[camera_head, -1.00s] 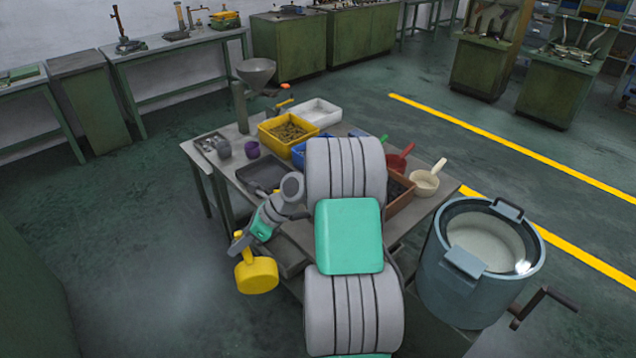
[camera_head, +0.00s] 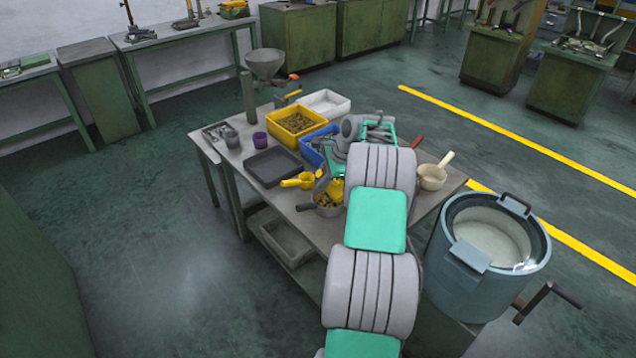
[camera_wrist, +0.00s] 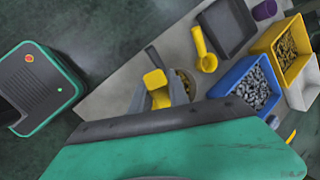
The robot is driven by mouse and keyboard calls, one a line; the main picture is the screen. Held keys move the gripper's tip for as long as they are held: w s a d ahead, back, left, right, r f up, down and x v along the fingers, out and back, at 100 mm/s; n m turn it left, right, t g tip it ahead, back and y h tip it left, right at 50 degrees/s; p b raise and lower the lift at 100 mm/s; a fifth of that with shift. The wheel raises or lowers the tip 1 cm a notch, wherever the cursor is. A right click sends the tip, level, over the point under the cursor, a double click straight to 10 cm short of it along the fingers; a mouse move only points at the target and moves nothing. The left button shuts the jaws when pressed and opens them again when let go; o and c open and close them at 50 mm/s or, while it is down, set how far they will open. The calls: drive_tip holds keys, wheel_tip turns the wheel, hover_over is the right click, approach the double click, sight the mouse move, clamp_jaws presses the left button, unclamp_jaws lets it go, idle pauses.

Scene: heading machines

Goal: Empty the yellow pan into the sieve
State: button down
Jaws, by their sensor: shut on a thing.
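My gripper (camera_wrist: 164,76) is shut on the handle of the yellow pan (camera_wrist: 160,98). In the head view the held pan (camera_head: 336,189) is partly hidden by my arm. It is over or against a round grey vessel (camera_head: 328,211), apparently the sieve, at the table's near edge. Brass-coloured pieces show inside this vessel, and also in the wrist view (camera_wrist: 187,83) beside the pan. The pan's tilt and any contents left in it cannot be told. A second yellow scoop (camera_head: 298,181) lies on the table just left of the vessel; it also shows in the wrist view (camera_wrist: 203,48).
A dark tray (camera_head: 272,167), a yellow bin (camera_head: 292,130) of brass pieces, a blue bin (camera_wrist: 232,80) of grey parts and a white tray (camera_head: 325,103) stand nearby. A cream pan (camera_head: 433,177) is right of my arm. A large blue-grey drum (camera_head: 480,265) stands at right.

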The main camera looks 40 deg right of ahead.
drive_tip(key=s+f+t+b, duration=0.1)
drive_tip(key=s+t+b, duration=0.3)
drive_tip(key=b, duration=0.8)
drive_tip(key=s+f+n+t+y+b, duration=0.1)
drive_tip(key=s+f+t+b, duration=0.1)
drive_tip(key=s+t+b, duration=0.2)
drive_tip(key=shift+s+f+t+b, duration=0.25)
drive_tip(key=shift+t+b, duration=1.55)
drive_tip(key=shift+b, duration=2.15)
drive_tip(key=shift+r, duration=0.1)
